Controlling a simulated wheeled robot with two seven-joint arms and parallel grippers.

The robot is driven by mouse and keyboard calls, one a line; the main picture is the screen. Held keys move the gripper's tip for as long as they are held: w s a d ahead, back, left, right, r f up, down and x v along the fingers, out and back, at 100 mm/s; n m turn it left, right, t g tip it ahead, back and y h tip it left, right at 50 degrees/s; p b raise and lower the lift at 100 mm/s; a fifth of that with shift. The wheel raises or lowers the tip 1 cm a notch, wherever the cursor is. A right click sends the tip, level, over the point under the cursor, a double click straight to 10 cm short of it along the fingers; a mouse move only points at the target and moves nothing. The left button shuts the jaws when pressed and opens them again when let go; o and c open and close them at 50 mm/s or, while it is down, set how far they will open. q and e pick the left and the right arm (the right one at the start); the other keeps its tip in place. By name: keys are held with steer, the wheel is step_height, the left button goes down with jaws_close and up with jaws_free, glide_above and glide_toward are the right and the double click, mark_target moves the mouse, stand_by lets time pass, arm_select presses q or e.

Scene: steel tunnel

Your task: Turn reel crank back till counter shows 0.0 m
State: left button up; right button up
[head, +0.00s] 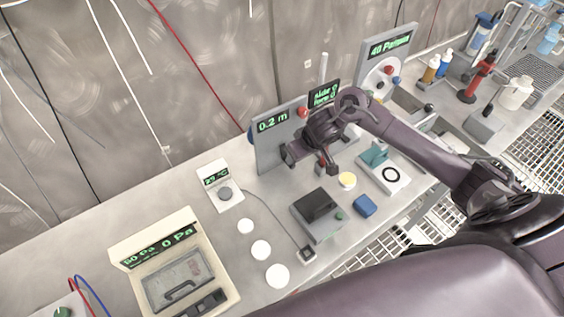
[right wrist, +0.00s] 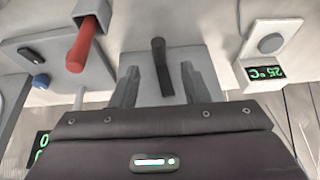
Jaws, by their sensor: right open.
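The reel's upright grey panel (head: 268,148) stands at the back of the bench in the head view. Its counter (head: 272,122) reads 0.2 m in green. My right gripper (head: 293,154) is in front of this panel and covers part of it. In the right wrist view my right gripper (right wrist: 158,85) is open, its two fingers on either side of a dark upright handle (right wrist: 161,62) in front of a grey plate (right wrist: 185,58). I cannot tell whether this handle is the crank or whether the fingers touch it. My left gripper is not in view.
A red handle (right wrist: 83,47) shows near the fingers. A small thermometer (head: 222,186), several white discs (head: 261,250), a grey box with a black top (head: 318,207) and a blue block (head: 365,206) stand on the bench. A second panel (head: 388,52) stands farther right.

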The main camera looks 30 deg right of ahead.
mark_target(294, 166)
steer(key=x, duration=0.7)
steer(key=shift+s+d+f, duration=0.1)
steer(key=shift+d, duration=0.05)
steer(key=shift+c, duration=0.2)
jaws_close()
